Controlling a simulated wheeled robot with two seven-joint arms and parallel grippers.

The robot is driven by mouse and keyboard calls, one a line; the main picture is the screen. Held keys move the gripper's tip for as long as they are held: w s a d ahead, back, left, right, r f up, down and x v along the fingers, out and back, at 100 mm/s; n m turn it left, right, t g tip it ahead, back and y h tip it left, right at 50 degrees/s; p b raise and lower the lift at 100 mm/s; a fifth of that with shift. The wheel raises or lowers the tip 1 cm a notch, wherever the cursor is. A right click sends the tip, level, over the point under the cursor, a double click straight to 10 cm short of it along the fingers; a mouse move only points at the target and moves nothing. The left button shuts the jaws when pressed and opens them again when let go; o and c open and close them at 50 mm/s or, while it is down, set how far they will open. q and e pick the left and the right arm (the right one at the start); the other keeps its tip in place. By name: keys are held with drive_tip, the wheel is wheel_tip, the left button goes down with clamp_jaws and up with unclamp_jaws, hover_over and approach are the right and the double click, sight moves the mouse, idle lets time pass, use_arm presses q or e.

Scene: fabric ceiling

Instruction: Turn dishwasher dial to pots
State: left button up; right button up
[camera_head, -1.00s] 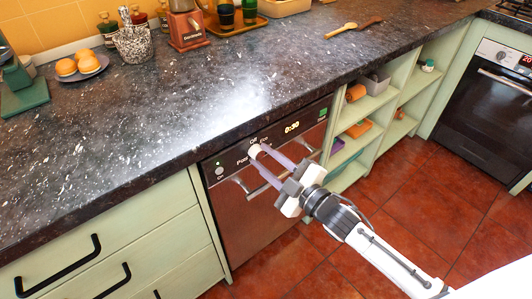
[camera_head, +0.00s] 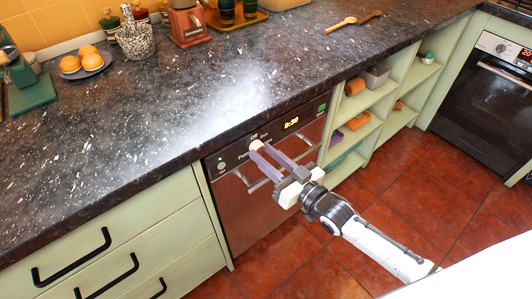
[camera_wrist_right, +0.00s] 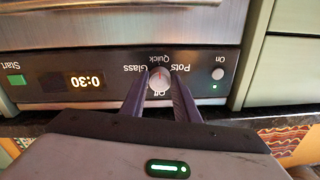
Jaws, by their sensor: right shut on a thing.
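The dishwasher (camera_head: 245,200) is a dark, shiny front under the counter. Its round, pale dial (camera_head: 256,145) sits on the control panel and is partly covered by my fingers. My right gripper (camera_head: 259,148) is shut on the dial, one finger on each side. The right wrist view shows the panel upside down, with the dial (camera_wrist_right: 159,80) between the fingertips. A red mark on the dial points roughly up in that view, toward "Quick". "Pots" is printed to the right of the dial, "Glass" to the left and "Off" below. My left gripper is not in view.
The dishwasher's bar handle (camera_head: 255,185) lies below the dial, close under my fingers. The counter edge (camera_head: 225,145) overhangs the panel. Green drawers (camera_head: 120,245) stand left and open shelves (camera_head: 365,105) right. The red tiled floor (camera_head: 430,190) is clear.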

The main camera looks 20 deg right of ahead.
drive_tip(key=m, duration=0.6)
drive_tip(key=m+b, duration=0.1)
drive_tip(key=m, duration=0.5)
drive_tip(key=shift+a+m+t+b, duration=0.15)
drive_tip(key=shift+m+t+b, duration=0.15)
drive_tip(key=shift+m+b, duration=0.1)
idle(0.3)
drive_tip(key=o, duration=1)
drive_tip(key=shift+o, duration=0.2)
drive_tip(key=shift+s, duration=0.1)
drive_tip(key=v, duration=1)
drive_tip(key=shift+s, duration=0.1)
